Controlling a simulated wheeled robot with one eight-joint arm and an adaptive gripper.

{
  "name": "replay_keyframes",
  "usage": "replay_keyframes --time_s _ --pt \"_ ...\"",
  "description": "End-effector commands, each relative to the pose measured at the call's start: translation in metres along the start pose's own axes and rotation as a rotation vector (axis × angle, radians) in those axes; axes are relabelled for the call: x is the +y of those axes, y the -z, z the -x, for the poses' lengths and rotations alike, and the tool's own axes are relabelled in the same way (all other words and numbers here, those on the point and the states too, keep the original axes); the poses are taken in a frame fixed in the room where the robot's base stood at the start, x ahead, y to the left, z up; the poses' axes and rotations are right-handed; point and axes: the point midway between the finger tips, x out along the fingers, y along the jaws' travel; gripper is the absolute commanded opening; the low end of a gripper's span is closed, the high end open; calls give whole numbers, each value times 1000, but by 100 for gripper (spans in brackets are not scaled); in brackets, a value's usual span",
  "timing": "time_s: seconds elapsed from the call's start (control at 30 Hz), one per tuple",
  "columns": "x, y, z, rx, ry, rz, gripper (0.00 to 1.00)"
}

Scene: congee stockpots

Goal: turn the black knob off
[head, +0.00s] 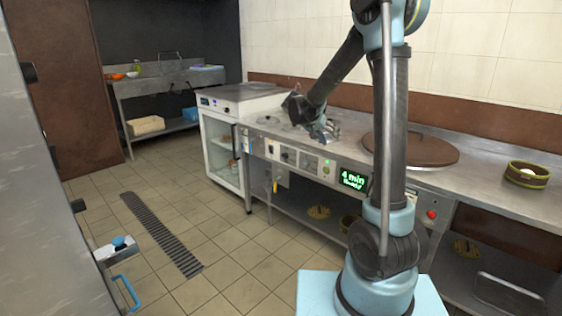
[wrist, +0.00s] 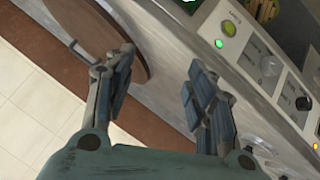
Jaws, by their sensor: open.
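The black knob (wrist: 303,103) is on the steel front panel, at the right edge of the wrist view. In the head view the black knob (head: 286,157) looks small, on the panel left of the green light. A pale grey knob (wrist: 270,66) sits between it and a green button (wrist: 229,28). My gripper (wrist: 155,88) is open, its fingers spread with nothing between them. In the head view my gripper (head: 322,131) is above the counter's front edge, near the knobs. It is apart from the black knob. Which way the knob points is too small to tell.
A round brown lid (head: 412,150) lies on the steel counter (head: 480,175) to the right. A green display (head: 354,180) and red button (head: 432,214) are on the panel. A bowl (head: 527,174) stands at far right.

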Motion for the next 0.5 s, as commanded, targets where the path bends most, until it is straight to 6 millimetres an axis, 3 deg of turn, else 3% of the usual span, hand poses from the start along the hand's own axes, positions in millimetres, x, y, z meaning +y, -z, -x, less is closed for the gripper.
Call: replay_keyframes --time_s 0.03,0.2,0.5 --pt "-19 7 -1 25 -7 -10 50" --pt "-73 22 -4 113 -34 -62 50" --pt "-171 29 -6 278 -59 -162 50"
